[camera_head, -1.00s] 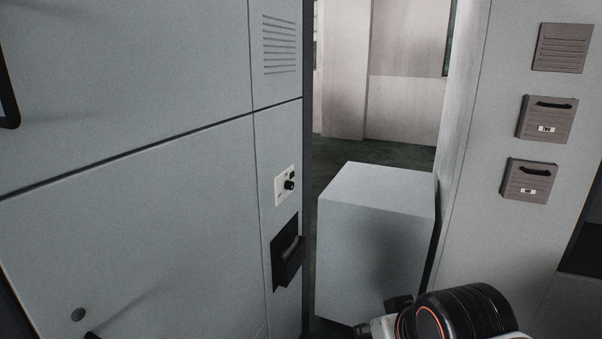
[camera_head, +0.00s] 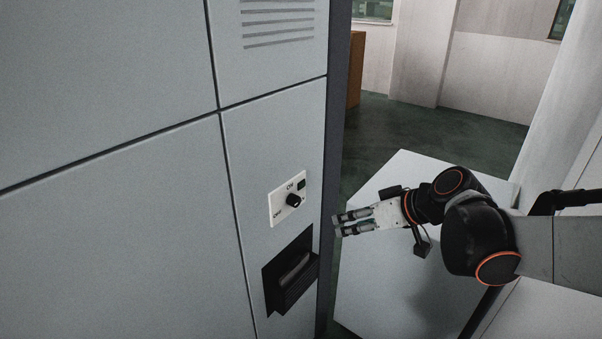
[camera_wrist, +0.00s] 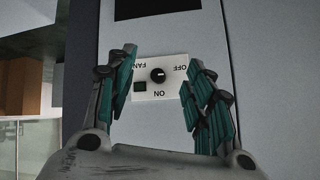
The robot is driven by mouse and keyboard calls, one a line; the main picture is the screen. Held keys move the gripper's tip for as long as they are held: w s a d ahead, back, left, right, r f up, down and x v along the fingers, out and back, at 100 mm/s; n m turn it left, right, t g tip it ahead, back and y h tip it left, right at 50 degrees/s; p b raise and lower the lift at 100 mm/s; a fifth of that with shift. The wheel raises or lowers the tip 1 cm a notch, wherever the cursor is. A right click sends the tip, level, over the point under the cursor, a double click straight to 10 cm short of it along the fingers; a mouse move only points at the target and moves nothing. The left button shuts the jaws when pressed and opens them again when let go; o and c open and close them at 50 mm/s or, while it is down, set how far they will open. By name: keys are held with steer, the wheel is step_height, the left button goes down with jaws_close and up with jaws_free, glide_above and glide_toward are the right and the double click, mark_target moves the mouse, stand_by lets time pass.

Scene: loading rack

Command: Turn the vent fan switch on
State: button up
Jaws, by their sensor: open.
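The vent fan switch is a white plate (camera_head: 274,212) with a black round knob (camera_head: 293,200) on the grey cabinet front, with ON and OFF marks. In the wrist view the plate (camera_wrist: 172,93) appears upside down, with the word FAN, and its knob (camera_wrist: 158,75) lies between the finger lines. A small dark square (camera_wrist: 141,86) sits on the plate near ON. My gripper (camera_head: 336,224) is open and empty, to the right of the plate and apart from it, pointing left. In the wrist view my gripper (camera_wrist: 158,78) shows two spread teal-padded fingers.
A black recessed handle (camera_head: 291,272) is just below the switch plate. Vent slots (camera_head: 278,22) are above it. A grey box (camera_head: 375,275) stands behind my arm, and a pale wall is at right. Dark green floor (camera_head: 400,125) is open beyond.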

mark_target(298, 202)
steer(key=w+a+f+n+y, duration=0.1)
steer(key=w+a, duration=0.3)
steer(key=w+a+f+n+y, duration=0.1)
steer(key=w+a+f, duration=0.1)
steer(key=w, duration=0.3)
steer(key=w+a+f+n+y, duration=0.1)
steer(key=w+a+f+y, duration=0.1)
steer(key=w+a, duration=0.2)
steer(key=shift+w+a+t+b, duration=0.3)
steer(key=shift+a+b, duration=0.1)
steer(key=shift+a, duration=0.4)
steer(key=c, duration=1.1)
